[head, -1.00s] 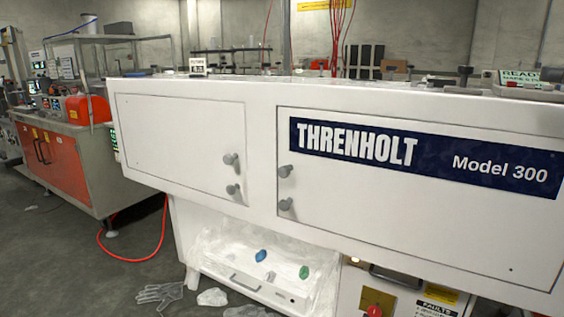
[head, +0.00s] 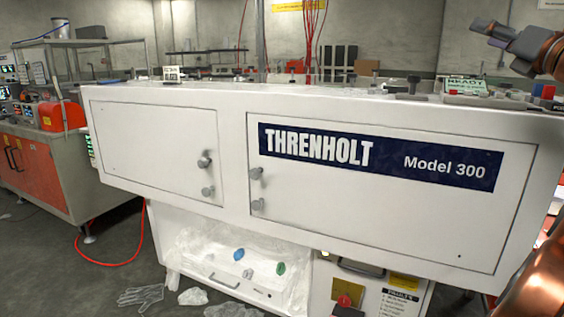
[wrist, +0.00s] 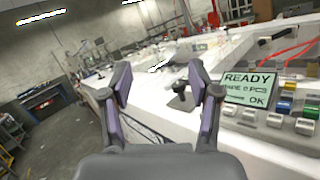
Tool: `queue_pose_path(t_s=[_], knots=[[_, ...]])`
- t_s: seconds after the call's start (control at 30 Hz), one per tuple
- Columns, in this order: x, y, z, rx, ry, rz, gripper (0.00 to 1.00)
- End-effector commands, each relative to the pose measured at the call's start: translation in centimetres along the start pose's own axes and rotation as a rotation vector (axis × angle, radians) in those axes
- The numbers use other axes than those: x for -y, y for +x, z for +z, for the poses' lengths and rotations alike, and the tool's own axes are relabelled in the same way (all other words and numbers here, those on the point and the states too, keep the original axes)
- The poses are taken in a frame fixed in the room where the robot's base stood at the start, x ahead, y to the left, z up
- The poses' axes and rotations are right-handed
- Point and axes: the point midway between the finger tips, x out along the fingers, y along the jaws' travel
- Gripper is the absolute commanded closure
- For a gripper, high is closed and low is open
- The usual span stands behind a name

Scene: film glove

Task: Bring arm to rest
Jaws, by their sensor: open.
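My gripper (wrist: 163,100) is open and empty in the wrist view, its two purple-padded fingers apart. Beyond the fingers lies the white machine top, with a black knob (wrist: 181,97) showing between them. In the head view my gripper (head: 488,32) is at the upper right, raised above the right end of the machine's top. My copper-coloured arm shows along the right edge. The white machine (head: 225,108), marked THRENHOLT Model 300, fills the middle of the head view.
A display reading READY (wrist: 249,89) stands close to the right finger, with coloured buttons below. A transparent glove (head: 145,297) and crumpled film (head: 194,296) lie on the floor. An orange cabinet (head: 35,170) stands at the left. Floor at the left is partly clear.

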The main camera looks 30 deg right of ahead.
Motion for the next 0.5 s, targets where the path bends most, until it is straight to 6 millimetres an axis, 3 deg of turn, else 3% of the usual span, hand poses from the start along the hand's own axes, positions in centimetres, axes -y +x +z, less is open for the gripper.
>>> queue_pose_path(t_s=[0.1, 0.27, 0.4, 0.5], knots=[[-1.8, 3.3, 2.1, 0.087, 0.154, -0.012, 0.38], [-3.4, 7.0, 3.6, 0.213, 0.440, -0.066, 0.38], [-4.0, 9.4, 2.8, 0.289, 0.708, -0.142, 0.38], [-4.2, 10.7, 0.8, 0.324, 0.904, -0.219, 0.38]])
